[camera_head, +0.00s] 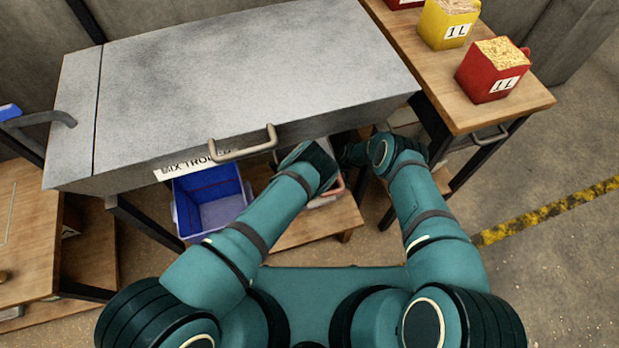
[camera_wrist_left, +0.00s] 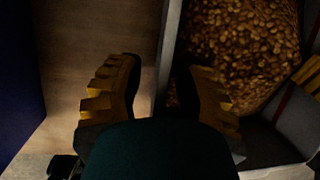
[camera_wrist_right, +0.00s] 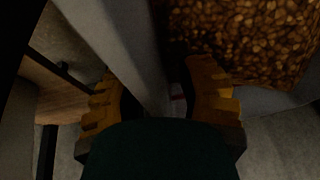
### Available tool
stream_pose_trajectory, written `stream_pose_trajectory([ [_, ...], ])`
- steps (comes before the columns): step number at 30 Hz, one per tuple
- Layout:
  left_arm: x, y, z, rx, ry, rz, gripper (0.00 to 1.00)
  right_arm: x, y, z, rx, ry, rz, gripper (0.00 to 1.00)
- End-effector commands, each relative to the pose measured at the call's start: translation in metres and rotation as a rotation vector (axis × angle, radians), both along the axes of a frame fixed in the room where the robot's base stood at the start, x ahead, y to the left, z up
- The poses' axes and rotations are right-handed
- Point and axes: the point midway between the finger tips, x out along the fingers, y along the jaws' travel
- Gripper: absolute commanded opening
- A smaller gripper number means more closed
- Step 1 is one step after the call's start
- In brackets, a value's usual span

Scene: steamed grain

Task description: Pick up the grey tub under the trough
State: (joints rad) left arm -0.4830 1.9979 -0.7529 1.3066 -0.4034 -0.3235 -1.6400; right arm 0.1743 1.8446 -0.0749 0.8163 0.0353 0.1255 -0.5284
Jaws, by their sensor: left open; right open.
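The grey tub holds brown grain. It sits under the big grey trough (camera_head: 250,75), and my arms and the trough hide most of it in the head view. In the left wrist view my left gripper (camera_wrist_left: 158,68) is open, with one finger on each side of the tub's wall (camera_wrist_left: 168,40). In the right wrist view my right gripper (camera_wrist_right: 150,72) is open, its fingers on either side of another part of the tub's wall (camera_wrist_right: 130,45). Contact between fingers and wall cannot be told. Both wrist views are dark.
A blue bin (camera_head: 209,200) stands left of the tub, under the trough. The low wooden shelf (camera_head: 300,232) shows below. A table (camera_head: 515,105) at right carries a red measure (camera_head: 488,82) and a yellow measure (camera_head: 440,30).

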Motion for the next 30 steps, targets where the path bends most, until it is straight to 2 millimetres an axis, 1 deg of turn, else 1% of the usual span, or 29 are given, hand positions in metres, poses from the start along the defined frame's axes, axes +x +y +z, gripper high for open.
stream_pose_trajectory([
  [2,-0.0001,0.0001,0.0000,0.000,0.000,0.000,0.37,0.0000,0.0000,0.0001,0.000,0.000,0.000,0.37],
  [3,-0.0002,0.0001,0.0000,0.000,0.000,0.000,0.33,0.0001,0.0000,0.0001,0.000,0.000,0.000,0.33],
  [6,-0.0002,0.0002,0.0000,0.000,0.000,0.000,0.00,0.0000,0.0000,0.0002,0.000,0.000,0.000,0.00],
  [18,-0.0002,0.0001,-0.0002,0.000,0.000,0.001,0.00,0.0001,0.0000,0.0000,0.000,-0.001,0.000,0.00],
  [19,0.0018,-0.0003,0.0013,-0.001,-0.003,0.000,0.00,0.0027,0.0000,0.0021,0.000,-0.006,-0.001,0.00],
  [25,0.0014,-0.0003,0.0023,-0.001,-0.003,-0.001,0.00,0.0022,0.0001,0.0031,0.000,-0.005,-0.001,0.00],
  [30,0.0011,-0.0004,0.0074,-0.001,-0.003,-0.001,0.00,0.0018,0.0001,0.0081,0.000,-0.004,-0.001,0.00],
])
